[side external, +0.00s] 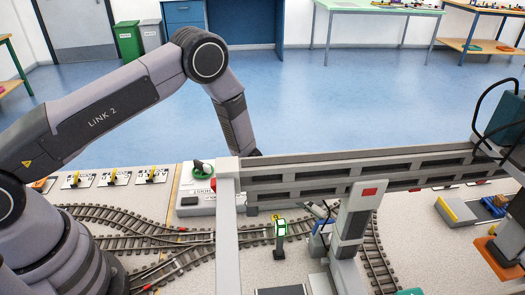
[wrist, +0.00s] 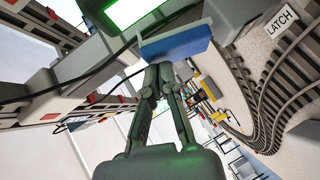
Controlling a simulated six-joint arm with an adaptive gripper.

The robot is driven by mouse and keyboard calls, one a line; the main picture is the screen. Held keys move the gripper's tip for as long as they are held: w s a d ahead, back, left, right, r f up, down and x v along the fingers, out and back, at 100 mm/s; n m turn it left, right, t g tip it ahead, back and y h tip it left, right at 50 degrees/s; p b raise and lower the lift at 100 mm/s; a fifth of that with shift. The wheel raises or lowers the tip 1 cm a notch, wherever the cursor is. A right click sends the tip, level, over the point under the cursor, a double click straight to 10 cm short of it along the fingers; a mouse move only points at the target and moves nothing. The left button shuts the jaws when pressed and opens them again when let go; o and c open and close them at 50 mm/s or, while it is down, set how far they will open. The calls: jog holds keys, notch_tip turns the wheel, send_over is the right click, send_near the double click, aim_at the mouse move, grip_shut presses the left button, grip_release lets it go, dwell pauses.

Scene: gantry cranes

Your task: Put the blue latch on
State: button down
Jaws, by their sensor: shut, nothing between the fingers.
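In the wrist view my gripper (wrist: 163,72) is shut, with its two fingers close together and nothing between them. A blue block (wrist: 176,43) lies right beyond the fingertips; I cannot tell if they touch it, or if it is the blue latch. A white label reading LATCH (wrist: 281,18) is at the upper right, beside the rails. A small blue part (side external: 323,228) shows beside the crane leg there.
A lit green panel (wrist: 138,8) and a dark cable lie near the fingers. Rail tracks (side external: 165,240) cross the bench. Several yellow-handled levers (side external: 112,176) stand at left.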

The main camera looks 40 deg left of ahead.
aim_at(321, 224)
jog(key=shift+s+d+r+m+y, duration=0.1)
jog(key=shift+s+d+m+y, duration=0.15)
jog(key=shift+m+y, duration=0.35)
jog(key=shift+s+d+r+t, duration=0.1)
jog(key=shift+s+d+t, duration=0.2)
jog(key=shift+s+d, duration=0.05)
jog(key=shift+s+d+m+y, duration=0.25)
jog(key=shift+m+y, duration=0.05)
jog(key=shift+y, duration=0.2)
jog(key=shift+s+d, duration=0.3)
jog(key=shift+w+a+f, duration=0.4)
jog(key=shift+w+a, duration=0.1)
jog(key=shift+w, duration=0.05)
